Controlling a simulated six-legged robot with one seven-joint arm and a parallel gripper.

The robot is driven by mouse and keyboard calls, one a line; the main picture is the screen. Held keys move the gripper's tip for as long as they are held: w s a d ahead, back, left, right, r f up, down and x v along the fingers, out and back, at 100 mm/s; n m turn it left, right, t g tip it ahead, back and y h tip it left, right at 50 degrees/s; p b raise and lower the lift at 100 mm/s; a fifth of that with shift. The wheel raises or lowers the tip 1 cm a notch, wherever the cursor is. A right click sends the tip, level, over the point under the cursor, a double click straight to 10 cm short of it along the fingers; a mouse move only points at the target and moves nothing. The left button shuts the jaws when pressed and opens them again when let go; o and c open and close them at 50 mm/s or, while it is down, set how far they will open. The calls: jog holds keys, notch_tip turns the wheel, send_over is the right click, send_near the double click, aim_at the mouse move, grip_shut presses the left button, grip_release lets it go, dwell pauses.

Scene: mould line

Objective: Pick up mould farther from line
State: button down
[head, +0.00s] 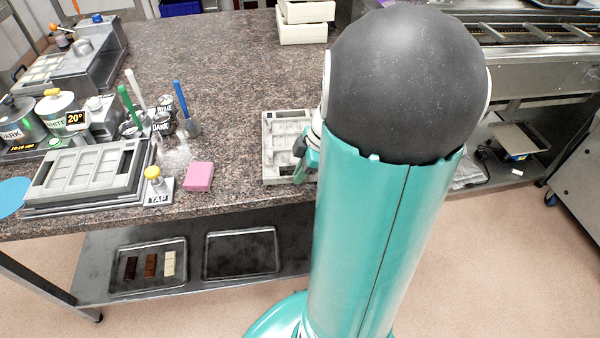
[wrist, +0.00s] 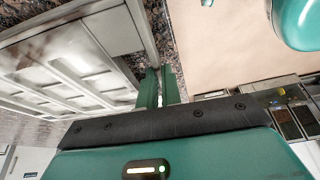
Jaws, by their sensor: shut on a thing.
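A light grey mould (head: 268,152) with rectangular cavities is on the granite worktop near its front edge, partly hidden by my arm. My gripper (head: 305,150) is at its right side, mostly hidden by the arm. In the wrist view, my gripper (wrist: 157,88) is shut on the edge of this mould (wrist: 75,65), which fills the left side. I cannot tell whether the mould is lifted clear of the worktop. Another grey mould (head: 85,170) lies on a dark plate by the TAP sign at the left. The metal conveyor line (head: 540,58) is at the back right.
A pink block (head: 199,177) lies left of the held mould. Pots, tools and a 20° display (head: 75,121) crowd the left. White boxes (head: 305,25) stand at the back. Lower-shelf trays (head: 242,252) are beneath. The worktop's middle is clear.

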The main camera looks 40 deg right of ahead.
jog(key=v, duration=0.3)
jog(key=d+v, duration=0.1)
jog(key=v, duration=0.4)
jog(key=shift+s+d+f, duration=0.1)
jog(key=shift+s+d, duration=0.2)
jog(key=shift+d, duration=0.2)
jog(key=s+d+r, duration=0.4)
jog(key=d+r, duration=0.3)
jog(key=r, duration=0.1)
jog(key=shift+s+d, duration=0.3)
jog(key=shift+s, duration=0.05)
